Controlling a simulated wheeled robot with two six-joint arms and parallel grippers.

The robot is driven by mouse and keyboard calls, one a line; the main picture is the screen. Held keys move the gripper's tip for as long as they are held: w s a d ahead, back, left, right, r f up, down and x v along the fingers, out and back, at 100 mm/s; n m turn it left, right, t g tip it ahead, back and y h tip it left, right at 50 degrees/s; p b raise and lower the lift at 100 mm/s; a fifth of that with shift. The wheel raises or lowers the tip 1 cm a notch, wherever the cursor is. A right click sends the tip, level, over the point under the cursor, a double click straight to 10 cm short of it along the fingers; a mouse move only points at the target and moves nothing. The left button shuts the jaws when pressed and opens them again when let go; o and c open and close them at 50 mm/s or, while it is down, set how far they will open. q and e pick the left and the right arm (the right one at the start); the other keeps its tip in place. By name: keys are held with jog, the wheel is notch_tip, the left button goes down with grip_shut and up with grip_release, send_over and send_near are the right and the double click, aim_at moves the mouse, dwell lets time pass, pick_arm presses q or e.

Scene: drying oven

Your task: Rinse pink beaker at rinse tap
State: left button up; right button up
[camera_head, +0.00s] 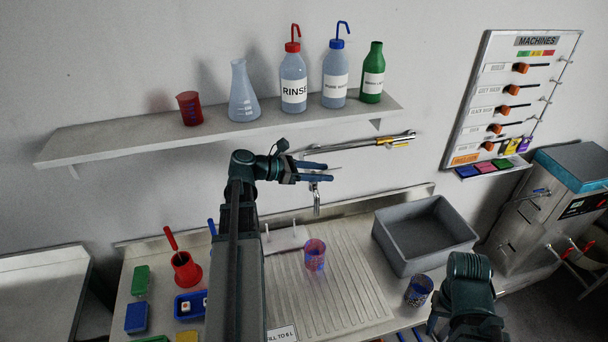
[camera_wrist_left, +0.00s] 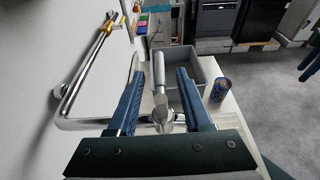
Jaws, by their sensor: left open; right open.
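The pink beaker (camera_head: 315,257), with blue markings, stands upright on the ribbed draining board (camera_head: 345,295). The rinse tap (camera_head: 316,200) hangs at the wall above and behind it. My left gripper (camera_head: 327,171) is open and level with the top of the tap, above the beaker. In the left wrist view the chrome tap (camera_wrist_left: 160,85) shows between the two open fingers; I cannot tell whether they touch it. My right gripper (camera_head: 432,326) is open at the bottom edge, partly hidden by its own arm, near a dark blue beaker (camera_head: 419,291).
A grey basin (camera_head: 424,235) stands right of the draining board. A shelf (camera_head: 225,128) above holds a red beaker (camera_head: 190,108), a flask (camera_head: 243,92) and several bottles. A red holder with a brush (camera_head: 186,270) and a blue tray (camera_head: 190,305) stand at left.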

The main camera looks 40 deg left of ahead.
pick_arm(q)
jog(key=shift+b+x, duration=0.5)
jog(key=shift+x, duration=1.9)
grip_shut()
jog(key=shift+s+d+m+g+h, duration=0.4)
jog(key=shift+m+g+h, duration=0.35)
jog(key=shift+m+g, duration=0.15)
jog(key=shift+s+d+m+g+h, duration=0.25)
jog(key=shift+s+m+g+h, duration=0.15)
jog(key=shift+m+g+h, duration=0.45)
